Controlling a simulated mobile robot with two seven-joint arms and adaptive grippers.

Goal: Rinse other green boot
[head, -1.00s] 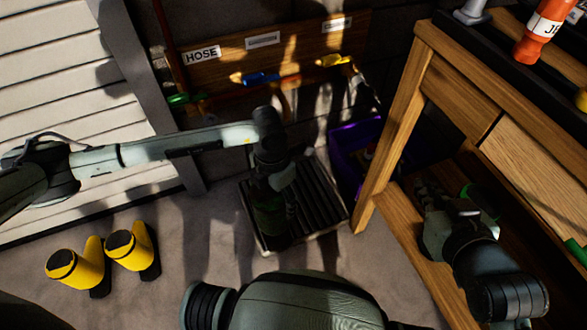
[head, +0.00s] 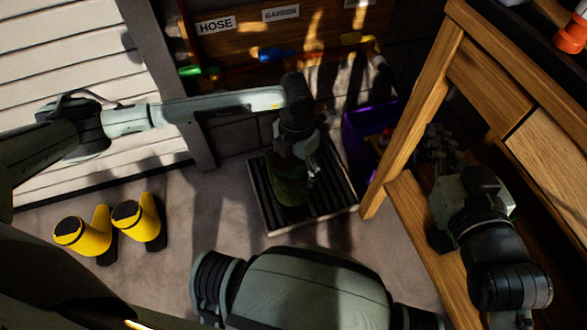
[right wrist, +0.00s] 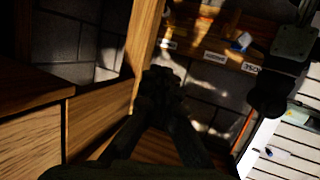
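A dark green boot (head: 289,184) is over the black slatted tray (head: 331,205) on the floor in the head view. My left gripper (head: 300,158) reaches down to its top and appears shut on it; the wrist partly hides the grip. I cannot tell whether the boot touches the tray. My right gripper (head: 443,147) is beside the wooden bench, above its lower shelf. In the right wrist view its dark fingers (right wrist: 162,84) come together with nothing visible between them. No second green boot can be made out.
Two yellow boots (head: 82,236) stand on the floor at left. A purple crate (head: 365,150) is between tray and bench. The wooden bench (head: 412,115) borders the right arm. A labelled board with hoses (head: 290,38) is on the back wall.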

